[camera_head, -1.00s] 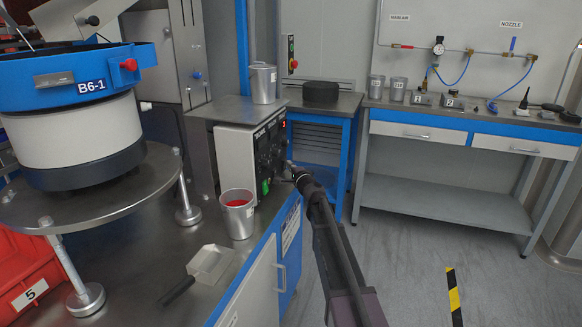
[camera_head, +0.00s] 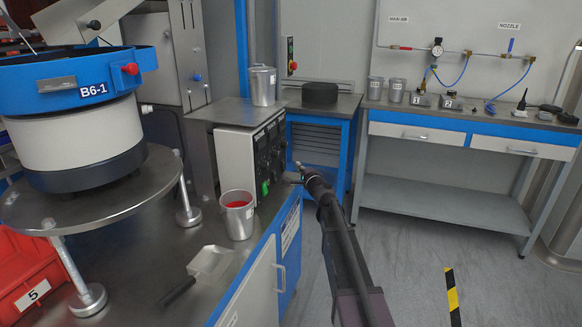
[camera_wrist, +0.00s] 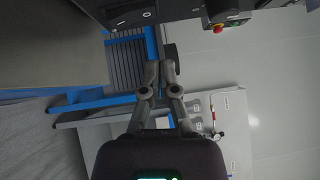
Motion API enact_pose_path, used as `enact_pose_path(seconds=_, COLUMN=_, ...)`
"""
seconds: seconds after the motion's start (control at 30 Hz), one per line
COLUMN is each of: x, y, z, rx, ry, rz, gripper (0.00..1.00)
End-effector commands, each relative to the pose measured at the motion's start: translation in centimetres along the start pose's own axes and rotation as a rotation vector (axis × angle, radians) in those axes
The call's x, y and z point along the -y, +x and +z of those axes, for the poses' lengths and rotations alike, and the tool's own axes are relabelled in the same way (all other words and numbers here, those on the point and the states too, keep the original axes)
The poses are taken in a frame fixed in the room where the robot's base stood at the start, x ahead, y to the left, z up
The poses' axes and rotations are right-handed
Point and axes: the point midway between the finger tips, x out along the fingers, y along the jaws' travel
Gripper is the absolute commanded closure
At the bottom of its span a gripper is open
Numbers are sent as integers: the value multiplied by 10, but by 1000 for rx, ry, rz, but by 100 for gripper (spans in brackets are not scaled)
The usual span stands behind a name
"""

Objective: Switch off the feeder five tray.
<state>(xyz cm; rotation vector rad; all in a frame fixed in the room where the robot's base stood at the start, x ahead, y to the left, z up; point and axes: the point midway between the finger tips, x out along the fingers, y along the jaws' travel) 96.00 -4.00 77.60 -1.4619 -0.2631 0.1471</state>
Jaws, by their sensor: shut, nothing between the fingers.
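The feeder control box (camera_head: 236,165) stands on the metal bench in the head view, its dark front panel (camera_head: 268,158) facing right. A green switch (camera_head: 265,188) shows low on that panel; no lit display shows on it. The round feeder B6-1 (camera_head: 85,130) stands at the left, and a red bin labelled 5 (camera_head: 28,278) is below it. My gripper (camera_head: 296,172) is shut and empty, a little to the right of the panel and apart from it. In the wrist view its fingers (camera_wrist: 161,68) point up the picture, with part of a dark panel (camera_wrist: 130,12) near the top edge.
A metal cup with red contents (camera_head: 238,218) and a clear scoop (camera_head: 210,264) are on the bench before the box. A lidded canister (camera_head: 262,86) stands on top behind it. The side bench (camera_head: 440,205) is farther right, with open floor in front.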

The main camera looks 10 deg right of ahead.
Motion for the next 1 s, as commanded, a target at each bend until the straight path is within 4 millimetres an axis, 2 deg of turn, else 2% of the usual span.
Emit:
enact_pose_path(seconds=0.03, x=3, y=-15, z=2, rx=0, ry=0, rz=0, gripper=100)
enact_pose_path(seconds=0.2, x=8, y=-45, z=2, rx=-1, ry=-1, rz=0, gripper=100)
enact_pose_path(seconds=0.5, x=14, y=-84, z=2, rx=-1, ry=0, rz=0, gripper=100)
enact_pose_path(seconds=0.7, x=16, y=-93, z=3, rx=1, ry=0, rz=0, gripper=100)
enact_pose_path(seconds=1.0, x=16, y=-93, z=3, rx=2, ry=0, rz=0, gripper=100)
